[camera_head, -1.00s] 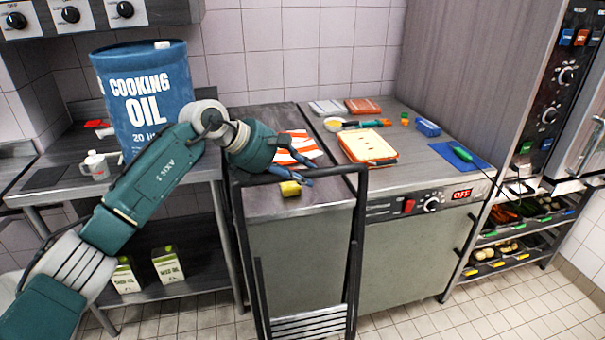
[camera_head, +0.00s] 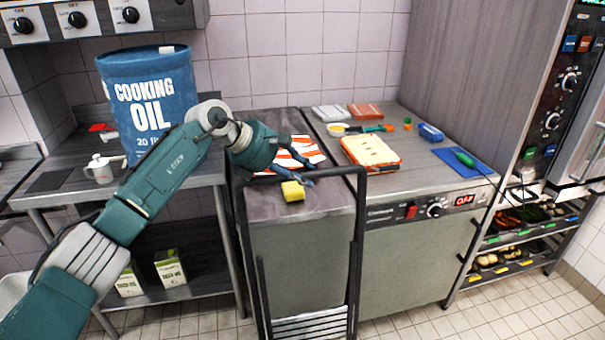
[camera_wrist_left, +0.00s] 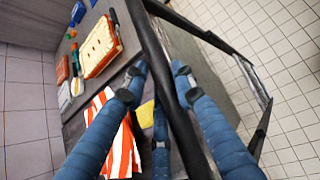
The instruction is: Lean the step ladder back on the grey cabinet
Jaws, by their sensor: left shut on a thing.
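The step ladder (camera_head: 358,235) is a black tubular frame with pale ridged steps (camera_head: 310,325) low down. It stands nearly upright in front of the grey cabinet (camera_head: 300,255); I cannot tell whether they touch. In the left wrist view, the blue fingers of the gripper (camera_wrist_left: 160,70) lie on both sides of the black rail (camera_wrist_left: 158,45). My right gripper is not in view.
On the cabinet top are a yellow sponge (camera_head: 292,191) and a red-striped cloth (camera_head: 303,152). An orange tray (camera_head: 385,164) lies on the counter to the right. A blue oil drum (camera_head: 150,100) stands on the left table. The tiled floor (camera_head: 430,322) at the right is clear.

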